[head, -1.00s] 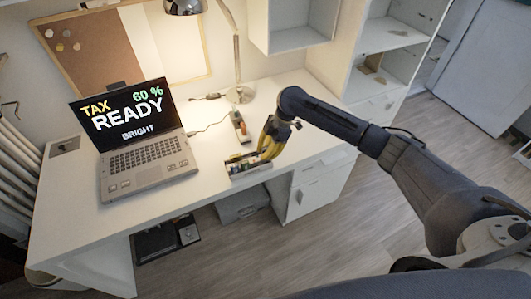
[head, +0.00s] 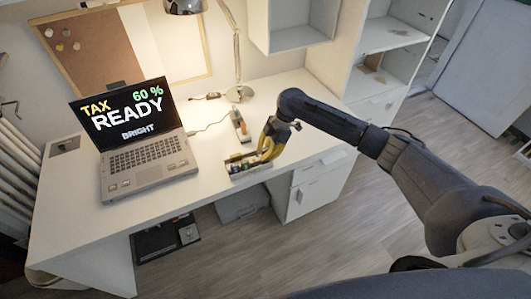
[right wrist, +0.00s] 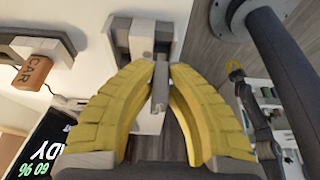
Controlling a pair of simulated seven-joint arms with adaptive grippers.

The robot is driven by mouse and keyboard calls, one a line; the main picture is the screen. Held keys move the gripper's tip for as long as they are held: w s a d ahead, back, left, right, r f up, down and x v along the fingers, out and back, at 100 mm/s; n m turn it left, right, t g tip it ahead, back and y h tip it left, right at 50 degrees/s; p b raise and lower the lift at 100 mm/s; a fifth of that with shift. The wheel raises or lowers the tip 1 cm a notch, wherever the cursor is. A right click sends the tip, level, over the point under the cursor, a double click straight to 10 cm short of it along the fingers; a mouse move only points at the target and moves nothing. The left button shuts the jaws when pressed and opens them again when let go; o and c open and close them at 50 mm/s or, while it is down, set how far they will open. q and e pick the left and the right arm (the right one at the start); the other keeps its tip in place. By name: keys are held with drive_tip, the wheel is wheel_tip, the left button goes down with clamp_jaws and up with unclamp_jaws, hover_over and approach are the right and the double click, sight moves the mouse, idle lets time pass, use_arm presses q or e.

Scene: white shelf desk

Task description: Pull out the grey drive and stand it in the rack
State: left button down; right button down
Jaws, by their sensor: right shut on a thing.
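My right gripper (head: 266,151) is over the front right part of the desk, with its yellow fingers pointing down. In the right wrist view its fingertips (right wrist: 160,74) are shut on a slim grey piece, which looks like the grey drive (right wrist: 160,85). A white and grey block (right wrist: 142,38) lies just beyond the tips; I cannot tell whether the drive still touches it.
An open laptop (head: 145,165) stands to the left on the white desk (head: 85,215). A small stand with a brown piece marked "CAR" (right wrist: 35,70) is near the gripper. A lamp (head: 240,94) stands at the back. The desk's front left is clear.

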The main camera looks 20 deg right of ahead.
drive_tip(key=shift+f, duration=1.2)
drive_tip(key=c, duration=1.3)
unclamp_jaws()
drive_tip(key=shift+c, duration=0.2)
drive_tip(key=v, duration=1.2)
drive_tip(key=shift+r, duration=0.1)
